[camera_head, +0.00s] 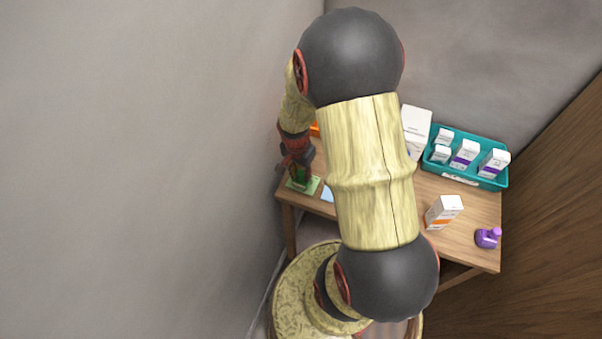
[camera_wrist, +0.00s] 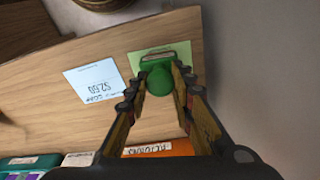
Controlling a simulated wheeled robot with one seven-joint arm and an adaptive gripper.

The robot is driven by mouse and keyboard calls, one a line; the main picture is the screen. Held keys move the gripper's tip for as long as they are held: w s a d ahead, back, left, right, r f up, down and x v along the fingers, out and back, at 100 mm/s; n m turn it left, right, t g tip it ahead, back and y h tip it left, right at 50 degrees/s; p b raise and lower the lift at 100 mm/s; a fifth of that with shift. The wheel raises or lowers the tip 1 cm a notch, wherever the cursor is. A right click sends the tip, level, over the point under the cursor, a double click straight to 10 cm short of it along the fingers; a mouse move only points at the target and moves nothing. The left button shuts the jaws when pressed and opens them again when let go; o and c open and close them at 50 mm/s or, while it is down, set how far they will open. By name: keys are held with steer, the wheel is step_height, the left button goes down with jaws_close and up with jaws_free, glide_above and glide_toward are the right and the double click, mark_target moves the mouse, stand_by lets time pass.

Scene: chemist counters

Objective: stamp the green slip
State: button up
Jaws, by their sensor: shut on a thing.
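My gripper (camera_wrist: 160,74) is shut on a green stamp (camera_wrist: 161,82), whose rounded knob shows between the fingers. In the head view my gripper (camera_head: 297,163) points down at the table's left end with the green stamp (camera_head: 300,174) beneath it. The green slip (camera_wrist: 181,50) lies flat under the stamp and is partly covered by it; it also shows in the head view (camera_head: 304,186). The stamp is upright over the slip, but I cannot tell whether its base touches the paper.
A pale blue slip (camera_wrist: 95,80) with writing lies beside the green one. An orange container (camera_wrist: 178,148) with a label is close by. A teal tray (camera_head: 434,169) of boxes, a white-and-orange box (camera_head: 443,212) and a purple stamp (camera_head: 487,238) are to the right. A wall borders the left.

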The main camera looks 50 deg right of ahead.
steer(key=shift+r+p, duration=1.7)
steer(key=shift+r, duration=1.15)
